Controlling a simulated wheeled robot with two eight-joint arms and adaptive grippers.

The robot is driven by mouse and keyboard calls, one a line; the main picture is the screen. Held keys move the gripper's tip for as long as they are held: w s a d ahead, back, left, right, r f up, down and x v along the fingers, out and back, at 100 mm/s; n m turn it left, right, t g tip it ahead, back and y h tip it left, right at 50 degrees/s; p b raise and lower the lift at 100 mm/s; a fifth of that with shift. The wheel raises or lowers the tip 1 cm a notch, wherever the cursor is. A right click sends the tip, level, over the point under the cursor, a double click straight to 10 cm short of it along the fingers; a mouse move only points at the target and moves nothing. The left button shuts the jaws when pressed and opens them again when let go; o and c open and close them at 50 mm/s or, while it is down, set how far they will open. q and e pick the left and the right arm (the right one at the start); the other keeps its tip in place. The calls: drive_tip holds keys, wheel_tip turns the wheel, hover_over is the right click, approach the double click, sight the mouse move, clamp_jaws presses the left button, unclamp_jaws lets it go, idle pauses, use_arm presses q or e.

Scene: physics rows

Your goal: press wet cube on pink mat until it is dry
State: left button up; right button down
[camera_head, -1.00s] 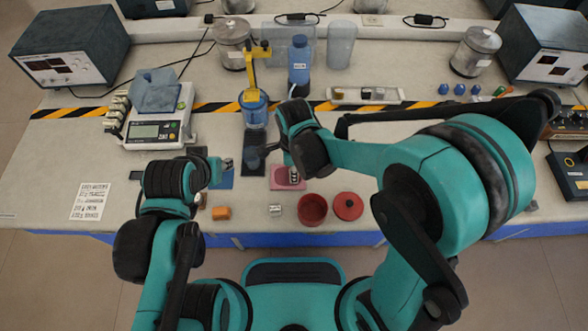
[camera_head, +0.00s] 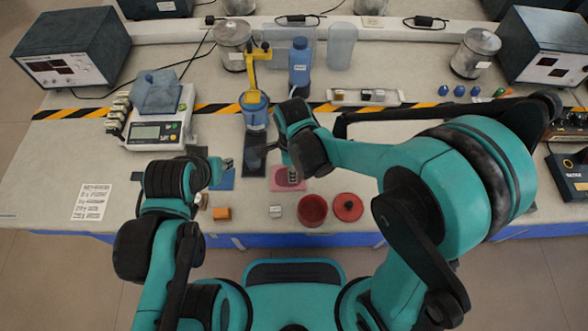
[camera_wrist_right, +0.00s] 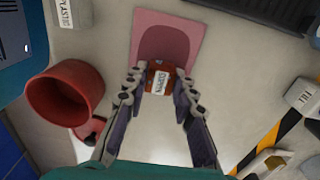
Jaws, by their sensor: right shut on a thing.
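The pink mat (camera_head: 281,185) lies on the bench in front of my right arm. It also shows in the right wrist view (camera_wrist_right: 142,32), with a darker patch in its middle. My right gripper (camera_wrist_right: 160,84) is shut on a reddish-brown cube (camera_wrist_right: 154,68) with a white label. The cube appears at the mat's near edge in the wrist view; whether it touches the mat is unclear. In the head view my right gripper (camera_head: 294,176) is over the mat and the cube is hidden. My left gripper (camera_head: 227,163) is by a blue mat (camera_head: 224,183); its jaws are too small to read.
An orange block (camera_head: 222,213), a silvery cube (camera_head: 275,211), a red cup (camera_head: 312,209) and a red lid (camera_head: 347,207) stand along the front edge. A dark mat (camera_head: 254,158) lies left of the pink one. A scale (camera_head: 155,133) stands at left.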

drive_tip(key=shift+r, duration=0.2)
drive_tip(key=shift+f+b, duration=0.65)
drive_tip(key=shift+f, duration=0.1)
idle(1.5)
drive_tip(key=shift+r, duration=0.1)
drive_tip(key=shift+d+r+p, duration=0.25)
drive_tip(key=shift+r+p, duration=0.35)
drive_tip(key=shift+r, duration=0.05)
wheel_tip(320, 180, up, 5)
drive_tip(key=p, duration=0.4)
idle(0.3)
idle(0.3)
